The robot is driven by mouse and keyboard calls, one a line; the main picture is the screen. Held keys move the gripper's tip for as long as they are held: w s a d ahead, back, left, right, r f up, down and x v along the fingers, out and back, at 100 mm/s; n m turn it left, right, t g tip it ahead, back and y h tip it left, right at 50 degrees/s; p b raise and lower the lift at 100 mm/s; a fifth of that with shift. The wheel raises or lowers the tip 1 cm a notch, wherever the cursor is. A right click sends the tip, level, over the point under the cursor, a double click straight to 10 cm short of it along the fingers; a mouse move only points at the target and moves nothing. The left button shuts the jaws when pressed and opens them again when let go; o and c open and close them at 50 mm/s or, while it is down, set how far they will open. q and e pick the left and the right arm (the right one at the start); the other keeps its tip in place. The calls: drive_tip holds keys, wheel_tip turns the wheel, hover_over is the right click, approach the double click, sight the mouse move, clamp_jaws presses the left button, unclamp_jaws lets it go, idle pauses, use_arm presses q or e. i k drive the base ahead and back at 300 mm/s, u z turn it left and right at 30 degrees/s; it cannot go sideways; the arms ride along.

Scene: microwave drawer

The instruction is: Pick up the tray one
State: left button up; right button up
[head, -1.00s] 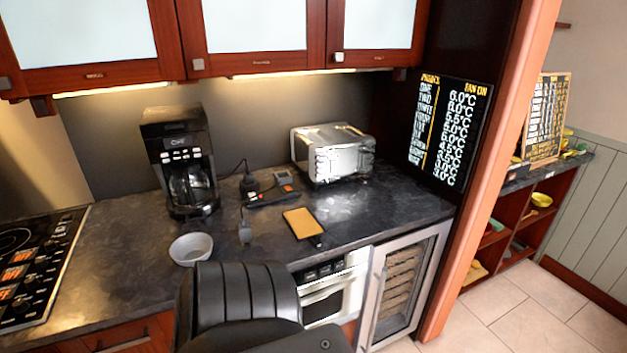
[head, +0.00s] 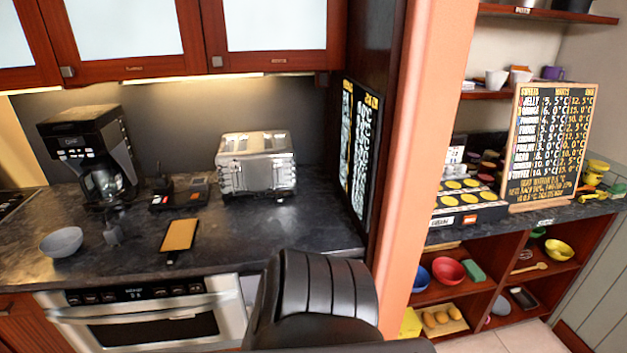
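No thing in view is clearly marked as the tray. A flat tan board with a dark handle (head: 179,235) lies on the dark counter (head: 215,255), in front of the toaster. A dark tray-like holder (head: 488,213) with several yellow round pieces stands on the right counter, beside the orange post. On the low shelf under it, several yellow-orange rolls (head: 442,318) sit together; what bears them is hard to make out. Neither of my grippers shows in the head view. A black ribbed part of my own body fills the bottom middle.
A coffee maker (head: 92,155), grey bowl (head: 61,242) and toaster (head: 256,165) stand on the left counter. An oven (head: 150,318) is below. The orange post (head: 432,130) divides the areas. A menu board (head: 548,145) stands right, above shelves with bowls (head: 449,271).

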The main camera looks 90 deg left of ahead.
sight(179, 236)
drive_tip(key=i, duration=0.65)
drive_tip(key=u, duration=2.2)
